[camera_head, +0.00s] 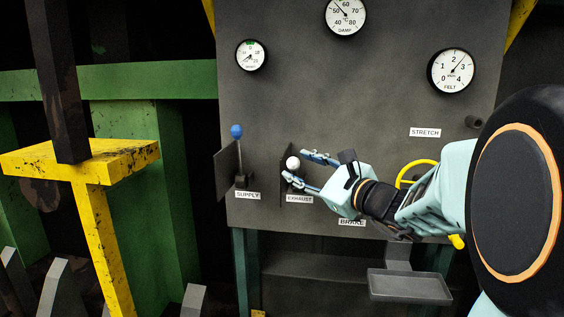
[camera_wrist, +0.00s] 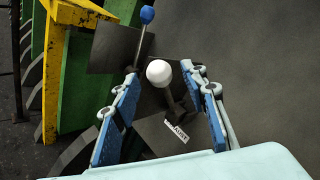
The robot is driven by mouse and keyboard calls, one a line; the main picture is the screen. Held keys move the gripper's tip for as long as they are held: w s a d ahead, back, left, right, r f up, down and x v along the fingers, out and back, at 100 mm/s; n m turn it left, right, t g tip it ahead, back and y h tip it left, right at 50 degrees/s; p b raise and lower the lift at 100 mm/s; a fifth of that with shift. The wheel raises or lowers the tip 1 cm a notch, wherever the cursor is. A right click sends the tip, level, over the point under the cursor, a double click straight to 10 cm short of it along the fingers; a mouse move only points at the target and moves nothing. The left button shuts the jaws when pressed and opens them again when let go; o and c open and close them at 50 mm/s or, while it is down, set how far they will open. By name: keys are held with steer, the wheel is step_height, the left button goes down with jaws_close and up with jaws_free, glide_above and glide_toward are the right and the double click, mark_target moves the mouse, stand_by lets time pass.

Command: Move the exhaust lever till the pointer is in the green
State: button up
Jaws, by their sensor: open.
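The exhaust lever has a white ball knob (camera_head: 293,163) and stands above the EXHAUST label (camera_head: 299,199) on the grey panel. The knob also shows in the wrist view (camera_wrist: 159,72), with its dark stem running down to the right. My gripper (camera_head: 302,166) is open around the knob, one finger on each side. In the wrist view the fingers (camera_wrist: 172,85) stand apart from the knob, with gaps on both sides.
The blue-knobbed supply lever (camera_head: 237,132) stands just left, beside a dark plate (camera_wrist: 112,47). A small gauge (camera_head: 251,56) hangs above it, and the FELT gauge (camera_head: 452,71) is at right. A yellow wheel (camera_head: 415,170) is behind my arm. A tray (camera_head: 409,287) juts out below.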

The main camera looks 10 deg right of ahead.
steer(key=shift+w+a, duration=0.15)
steer(key=shift+w, duration=0.15)
steer(key=shift+s, duration=0.1)
jaws_close()
